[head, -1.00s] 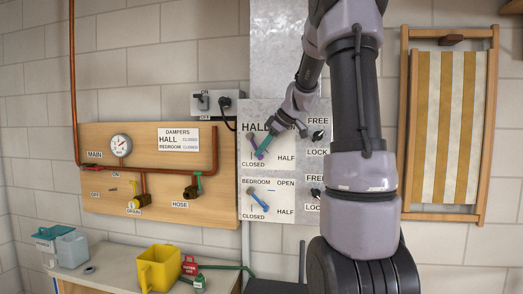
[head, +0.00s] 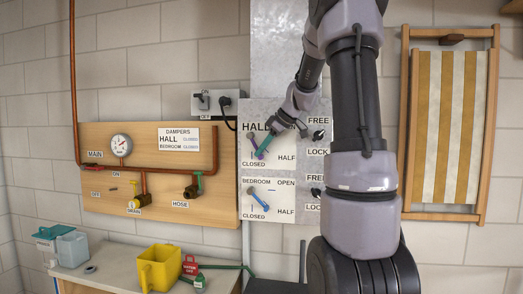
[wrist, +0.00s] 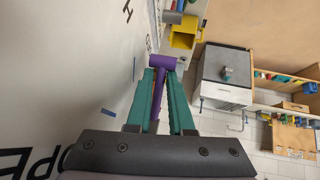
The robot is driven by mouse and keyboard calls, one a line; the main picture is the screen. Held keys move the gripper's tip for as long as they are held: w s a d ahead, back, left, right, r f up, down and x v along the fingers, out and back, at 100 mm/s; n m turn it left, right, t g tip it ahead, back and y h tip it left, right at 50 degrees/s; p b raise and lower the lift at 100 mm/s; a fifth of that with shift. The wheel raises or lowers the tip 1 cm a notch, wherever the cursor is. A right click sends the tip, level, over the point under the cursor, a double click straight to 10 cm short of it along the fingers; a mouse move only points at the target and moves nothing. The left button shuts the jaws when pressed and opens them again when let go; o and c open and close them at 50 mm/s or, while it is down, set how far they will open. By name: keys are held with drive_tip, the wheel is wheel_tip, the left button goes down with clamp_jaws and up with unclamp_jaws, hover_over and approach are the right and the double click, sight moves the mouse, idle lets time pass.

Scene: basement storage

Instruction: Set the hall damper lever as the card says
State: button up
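The hall damper lever (head: 259,154) is purple and sits on the grey panel (head: 285,232), under the word HALL and near the CLOSED label. In the wrist view the purple lever (wrist: 159,64) has a wide end and a stem between my green fingers. My gripper (wrist: 160,80) appears shut on that stem; in the head view my gripper (head: 264,146) reaches in from the upper right and partly covers the lever and the OPEN label. The card (head: 179,139) reads DAMPERS, HALL CLOSED, BEDROOM CLOSED. The lever's exact setting is hard to read.
A blue bedroom lever (head: 259,201) lies just below. FREE/LOCK knobs (head: 318,135) are at the panel's right. Left is a wooden board (head: 108,207) with pipes, valves and gauge. A yellow bucket (head: 158,268) stands on a bench. A folded striped chair (head: 447,125) hangs right.

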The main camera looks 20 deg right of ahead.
drive_tip(key=shift+s+d+r, duration=0.35)
drive_tip(key=shift+s+d, duration=0.25)
drive_tip(key=shift+d, duration=0.05)
drive_tip(key=shift+s+d+r, duration=0.4)
drive_tip(key=shift+s+d, duration=0.25)
drive_tip(key=shift+d, duration=0.05)
drive_tip(key=shift+s+d+r, duration=0.35)
drive_tip(key=shift+s+d, duration=0.25)
drive_tip(key=shift+d, duration=0.05)
drive_tip(key=shift+s+d+r, duration=0.4)
drive_tip(key=shift+s+d, duration=0.1)
drive_tip(key=shift+s, duration=0.1)
drive_tip(key=shift+s+d+r, duration=0.35)
drive_tip(key=shift+s+d, duration=0.15)
drive_tip(key=shift+s, duration=0.1)
drive_tip(key=shift+s+d+r, duration=0.15)
drive_tip(key=shift+s+d, duration=0.05)
drive_tip(key=shift+s+r, duration=0.1)
drive_tip(key=shift+r, duration=0.1)
drive_tip(key=shift+s+d+r, duration=0.55)
drive_tip(key=shift+s, duration=0.1)
drive_tip(key=shift+d+r, duration=0.1)
